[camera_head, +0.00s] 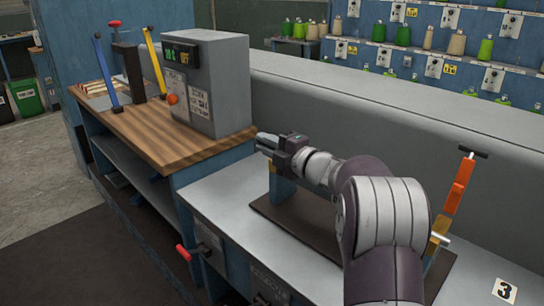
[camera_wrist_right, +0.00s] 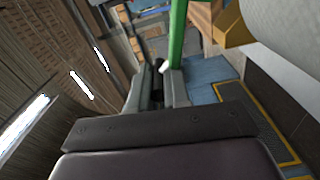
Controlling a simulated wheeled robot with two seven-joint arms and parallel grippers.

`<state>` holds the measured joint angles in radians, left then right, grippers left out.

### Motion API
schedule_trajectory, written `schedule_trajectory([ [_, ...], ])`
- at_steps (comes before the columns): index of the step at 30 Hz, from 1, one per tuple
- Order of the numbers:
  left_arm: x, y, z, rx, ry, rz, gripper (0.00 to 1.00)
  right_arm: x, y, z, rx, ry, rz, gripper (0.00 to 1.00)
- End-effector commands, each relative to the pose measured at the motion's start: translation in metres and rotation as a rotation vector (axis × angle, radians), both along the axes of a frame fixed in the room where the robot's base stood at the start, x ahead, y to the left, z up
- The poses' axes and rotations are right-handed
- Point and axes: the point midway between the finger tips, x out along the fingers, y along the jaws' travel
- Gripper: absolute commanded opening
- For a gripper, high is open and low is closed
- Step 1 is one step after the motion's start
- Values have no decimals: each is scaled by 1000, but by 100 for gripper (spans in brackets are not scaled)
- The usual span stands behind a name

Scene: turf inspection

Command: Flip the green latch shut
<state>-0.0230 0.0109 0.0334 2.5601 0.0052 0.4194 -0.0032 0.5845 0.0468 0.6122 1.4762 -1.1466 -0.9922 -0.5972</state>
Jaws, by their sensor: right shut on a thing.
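The green latch (camera_wrist_right: 178,35) shows in the right wrist view as an upright green bar running down to the fingertips, with a small white piece near its lower end. My right gripper (camera_wrist_right: 160,80) is shut on the green latch at that lower end. In the head view my right gripper (camera_head: 266,143) is above the grey bench, close to the wooden worktop's corner. I cannot make out the green latch there; the gripper and arm may hide it. My left gripper is not in view.
A grey control box (camera_head: 220,90) stands on the wooden worktop (camera_head: 150,140), with a blue lever (camera_head: 105,75) and a yellow lever (camera_head: 155,60). An orange lever (camera_head: 459,185) stands right of my arm. A red-tipped handle (camera_head: 184,253) sticks out of the bench front.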

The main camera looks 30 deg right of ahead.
Motion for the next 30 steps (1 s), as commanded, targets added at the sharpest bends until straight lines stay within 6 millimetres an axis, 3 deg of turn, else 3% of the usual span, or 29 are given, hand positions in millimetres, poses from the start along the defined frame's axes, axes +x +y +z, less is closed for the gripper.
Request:
schedule_trajectory([
  [1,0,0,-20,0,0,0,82,0,0,-12,-31,-14,-3,0],
  [9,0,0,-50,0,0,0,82,-2,3,-18,-227,-71,-6,0],
  [28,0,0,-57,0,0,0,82,-2,3,-14,-307,-98,-14,0],
  [29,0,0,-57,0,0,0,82,-2,2,-14,-307,-97,-14,29],
  [30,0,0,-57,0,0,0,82,-2,2,-15,-306,-96,-14,42],
])
